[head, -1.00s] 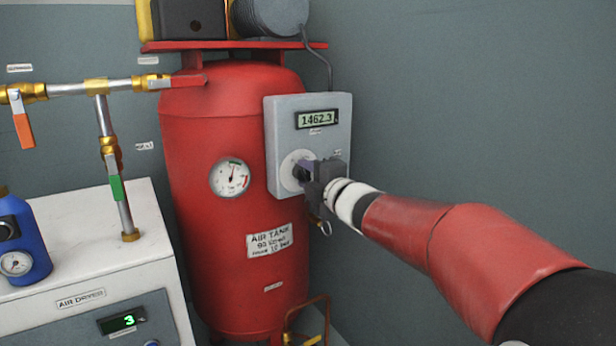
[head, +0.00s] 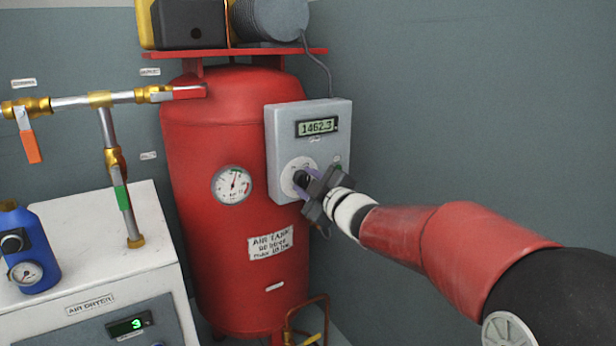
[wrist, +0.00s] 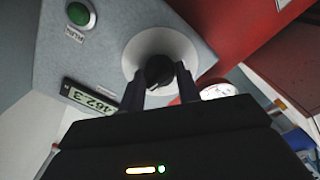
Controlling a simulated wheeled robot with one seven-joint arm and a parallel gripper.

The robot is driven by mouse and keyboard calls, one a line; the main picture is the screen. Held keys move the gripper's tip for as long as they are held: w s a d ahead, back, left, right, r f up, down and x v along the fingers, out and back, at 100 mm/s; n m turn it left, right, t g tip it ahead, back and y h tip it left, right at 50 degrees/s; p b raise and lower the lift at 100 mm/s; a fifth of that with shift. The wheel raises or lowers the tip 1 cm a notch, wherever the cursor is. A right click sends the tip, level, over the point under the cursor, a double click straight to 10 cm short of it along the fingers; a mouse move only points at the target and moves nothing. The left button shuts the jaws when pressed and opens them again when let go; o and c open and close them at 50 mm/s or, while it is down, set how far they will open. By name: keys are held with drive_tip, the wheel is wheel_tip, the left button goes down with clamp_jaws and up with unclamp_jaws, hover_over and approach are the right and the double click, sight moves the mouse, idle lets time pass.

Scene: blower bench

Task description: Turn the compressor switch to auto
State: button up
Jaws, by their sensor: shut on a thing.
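The compressor switch is a black knob (wrist: 158,72) at the centre of a white round dial (head: 294,185). It sits on the front of a grey control box (head: 284,133) with a display reading 1462.3. My gripper (head: 306,181) is shut on the knob, its two dark fingers on either side of it, as the wrist view (wrist: 160,88) also shows. The gripper is turned at a slant. The dial's position marks are too small or hidden to read. A green button (wrist: 81,14) is on the same box.
The box is beside the red air tank (head: 205,140), which carries a pressure gauge (head: 232,185). The air dryer (head: 90,270) with pipes and valves stands to the left, a blue canister (head: 30,255) on it. A bare wall is on the right.

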drive_tip(key=shift+m+p, duration=1)
drive_tip(key=shift+m, duration=1.2)
drive_tip(key=shift+f, duration=0.1)
drive_tip(key=o, duration=1)
drive_tip(key=shift+s+d, duration=0.1)
drive_tip(key=v, duration=0.7)
drive_tip(key=shift+s+d, duration=0.15)
drive_tip(key=shift+s, duration=0.1)
